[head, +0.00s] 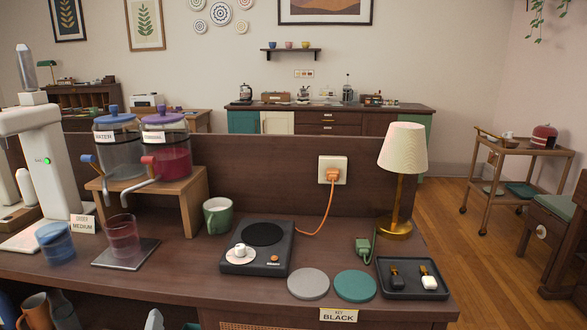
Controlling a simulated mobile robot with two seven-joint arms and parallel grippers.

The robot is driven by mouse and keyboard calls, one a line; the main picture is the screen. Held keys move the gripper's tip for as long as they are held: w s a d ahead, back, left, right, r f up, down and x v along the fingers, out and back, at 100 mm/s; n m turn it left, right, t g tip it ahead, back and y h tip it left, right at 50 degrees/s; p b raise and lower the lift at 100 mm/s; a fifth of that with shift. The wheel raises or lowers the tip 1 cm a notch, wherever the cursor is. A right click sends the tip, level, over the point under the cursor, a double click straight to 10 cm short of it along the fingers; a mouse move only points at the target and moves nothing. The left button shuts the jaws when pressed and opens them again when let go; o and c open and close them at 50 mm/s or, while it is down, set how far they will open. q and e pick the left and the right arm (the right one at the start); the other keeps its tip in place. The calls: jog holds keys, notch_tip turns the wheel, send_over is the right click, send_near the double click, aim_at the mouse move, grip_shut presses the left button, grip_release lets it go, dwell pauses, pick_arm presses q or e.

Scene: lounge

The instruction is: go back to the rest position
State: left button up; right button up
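Neither of my grippers can be made out in the head view. A small pale shape (155,320) shows at the bottom edge, below the counter front; I cannot tell what it is. The wooden counter (200,268) fills the foreground, with a raised back panel (260,165).
On the counter stand a white machine (45,165), two dispensers (118,150) (167,158) on a wooden stand (190,188), two glasses (55,243) (123,237), a green mug (217,215), a black hot plate (258,247), a lamp (403,150) and a dark tray (412,291).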

pick_arm(q)
jog(key=s+d+f+n+g+h+p, duration=0.2)
jog(key=s+f+n, duration=0.5)
jog(key=n, duration=0.6)
jog(key=s+d+f+n+g+h+p, duration=0.2)
jog(key=s+d+f+n+h+p, duration=0.3)
jog(key=n, duration=0.7)
notch_tip(320, 180, down, 3)
jog(key=s+p, duration=0.1)
jog(key=s, duration=0.1)
jog(key=shift+s+n+g, duration=0.3)
jog(key=shift+s+n, duration=0.1)
pick_arm(e)
notch_tip(320, 180, up, 7)
jog(key=shift+d, duration=0.35)
